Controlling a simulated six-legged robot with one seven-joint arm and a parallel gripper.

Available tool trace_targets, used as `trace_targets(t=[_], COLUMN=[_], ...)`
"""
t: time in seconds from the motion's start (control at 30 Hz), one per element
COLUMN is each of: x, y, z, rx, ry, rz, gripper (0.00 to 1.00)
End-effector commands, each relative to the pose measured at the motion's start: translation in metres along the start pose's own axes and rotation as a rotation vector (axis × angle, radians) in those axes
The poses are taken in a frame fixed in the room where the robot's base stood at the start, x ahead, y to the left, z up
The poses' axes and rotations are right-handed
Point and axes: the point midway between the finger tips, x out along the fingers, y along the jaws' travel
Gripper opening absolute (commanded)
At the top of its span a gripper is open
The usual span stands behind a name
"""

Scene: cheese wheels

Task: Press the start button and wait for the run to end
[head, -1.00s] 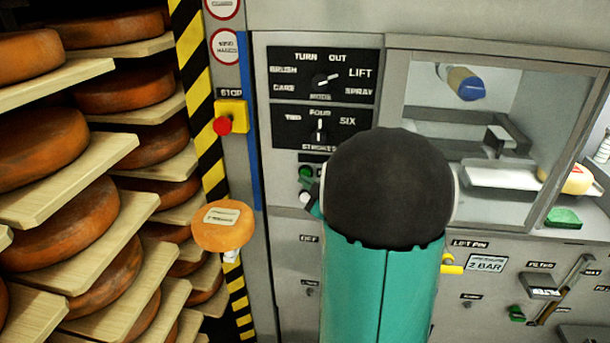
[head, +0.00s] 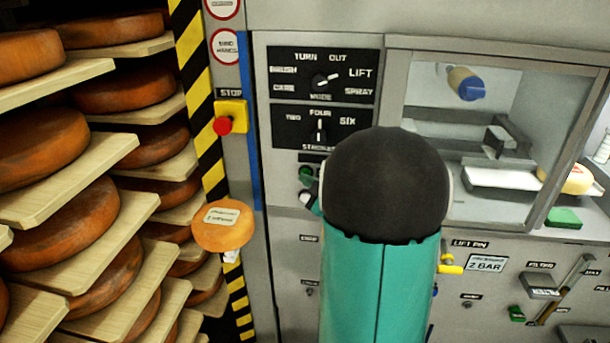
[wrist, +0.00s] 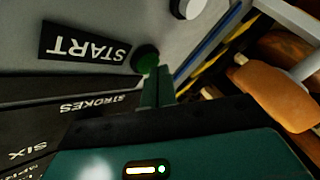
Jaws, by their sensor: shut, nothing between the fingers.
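The green start button (wrist: 145,58) shows in the wrist view beside the START label (wrist: 85,47). My gripper (wrist: 150,76) is shut and empty, its green fingers pointing at the button. The fingertips overlap the button's lower edge in the picture; I cannot tell whether they touch it. In the head view the start button (head: 306,173) is a small green disc left of my arm, and my gripper is mostly hidden behind my dark arm joint. The mode dial (head: 320,83) points toward LIFT and the strokes dial (head: 319,130) points at FOUR.
A white button (wrist: 188,8) is near the green one. A red stop button (head: 223,125) on a yellow box is at the left. Shelves of cheese wheels (head: 60,215) fill the left side. A glazed chamber (head: 470,140) is at the right.

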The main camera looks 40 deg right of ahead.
Motion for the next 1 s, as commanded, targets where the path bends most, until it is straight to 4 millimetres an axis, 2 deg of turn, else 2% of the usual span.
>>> trace_targets(t=[0.47, 1.0], x=[0.001, -0.010], y=[0.001, -0.008], z=[0.001, -0.007], rx=[0.000, 0.000], ry=[0.000, 0.000], rz=[0.000, 0.000], gripper=[0.00, 0.00])
